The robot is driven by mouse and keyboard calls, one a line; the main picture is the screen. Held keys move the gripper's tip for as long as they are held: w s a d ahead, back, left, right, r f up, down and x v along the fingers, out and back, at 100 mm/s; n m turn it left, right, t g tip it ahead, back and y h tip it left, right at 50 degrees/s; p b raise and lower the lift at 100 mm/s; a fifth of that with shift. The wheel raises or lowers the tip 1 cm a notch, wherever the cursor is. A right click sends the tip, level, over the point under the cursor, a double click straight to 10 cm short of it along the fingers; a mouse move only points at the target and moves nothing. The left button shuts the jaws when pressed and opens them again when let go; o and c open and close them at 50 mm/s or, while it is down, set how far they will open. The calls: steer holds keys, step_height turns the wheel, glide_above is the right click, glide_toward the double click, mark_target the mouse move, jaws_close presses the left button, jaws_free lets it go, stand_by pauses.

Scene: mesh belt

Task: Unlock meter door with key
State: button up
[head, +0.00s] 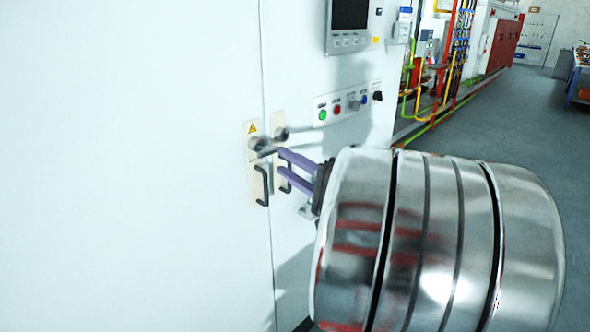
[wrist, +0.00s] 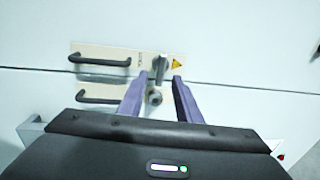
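The meter door is the left white cabinet door (head: 150,170). It looks closed against the right panel. Its beige plate (head: 253,128) carries a yellow warning triangle, a round lock (head: 257,144) and a black handle (head: 263,186). A grey elongated piece (wrist: 161,67) stands out from this lock in the wrist view; it may be the key, but I cannot tell for sure. My gripper (head: 281,160) is open, its two purple fingers apart in front of the plates. In the wrist view the fingertips (wrist: 161,77) lie either side of the grey piece, with no visible grip.
A second plate on the right panel has a round lock (wrist: 154,97) and a black handle (wrist: 98,98). Buttons (head: 337,109) and a screen (head: 350,14) are farther right. Pipes (head: 440,75) stand behind. The grey floor (head: 530,125) at right is open.

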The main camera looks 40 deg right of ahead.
mark_target(270, 154)
steer(key=shift+w+a+r, duration=0.1)
steer(key=shift+w+r, duration=0.15)
steer(key=shift+w, duration=1.35)
steer(key=shift+w+r, duration=0.2)
steer(key=shift+w, duration=1.4)
steer(key=shift+c, duration=0.2)
jaws_close()
